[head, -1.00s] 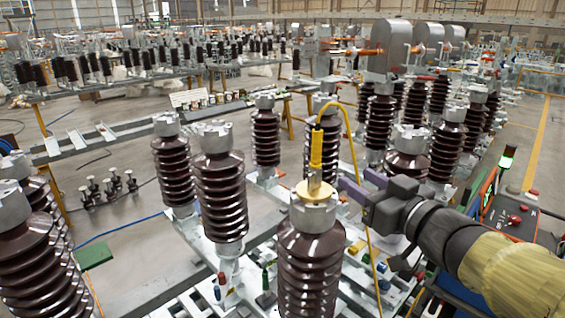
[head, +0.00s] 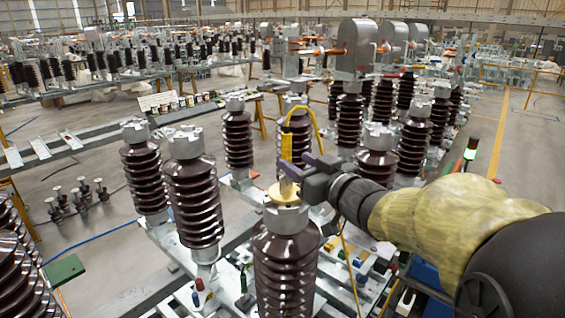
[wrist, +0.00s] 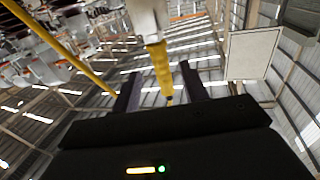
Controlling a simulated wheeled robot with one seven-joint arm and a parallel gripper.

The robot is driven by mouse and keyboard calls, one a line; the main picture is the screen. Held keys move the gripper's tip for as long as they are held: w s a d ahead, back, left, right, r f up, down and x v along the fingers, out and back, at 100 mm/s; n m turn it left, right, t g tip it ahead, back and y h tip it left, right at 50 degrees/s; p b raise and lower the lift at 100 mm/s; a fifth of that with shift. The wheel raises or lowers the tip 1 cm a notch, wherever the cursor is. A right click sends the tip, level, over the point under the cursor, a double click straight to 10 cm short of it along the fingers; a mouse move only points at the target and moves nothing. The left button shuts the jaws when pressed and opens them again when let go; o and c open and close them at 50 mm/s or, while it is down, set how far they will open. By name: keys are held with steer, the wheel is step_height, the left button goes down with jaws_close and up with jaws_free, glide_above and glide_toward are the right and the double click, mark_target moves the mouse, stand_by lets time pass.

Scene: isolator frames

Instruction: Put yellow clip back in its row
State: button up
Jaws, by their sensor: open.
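The yellow clip (head: 286,147) stands upright on the brass-coloured cap (head: 284,193) of the front brown insulator (head: 286,268). A yellow lead (head: 316,112) loops from its top and hangs down behind my gripper. My gripper (head: 294,167) is at the clip's lower part, coming from the right, with its fingers open. In the wrist view the clip (wrist: 162,70) appears between the two spread fingers (wrist: 160,88). The fingers do not visibly squeeze it. Small yellow, blue, green and red pieces lie on the frame below, including a yellow one (head: 335,242); I cannot tell which form the row.
Other brown insulators stand close to the left (head: 193,200) and behind (head: 376,155) my gripper. A green block (head: 64,270) is at the lower left. Open floor lies at the left.

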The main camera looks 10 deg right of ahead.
mark_target(289, 157)
steer(key=p+x, duration=0.2)
steer(key=x, duration=0.3)
steer(key=shift+s, duration=0.1)
stand_by(0.3)
jaws_close()
steer(key=shift+r, duration=0.1)
step_height(289, 157, up, 10)
steer(key=shift+f, duration=0.1)
stand_by(0.5)
stand_by(0.5)
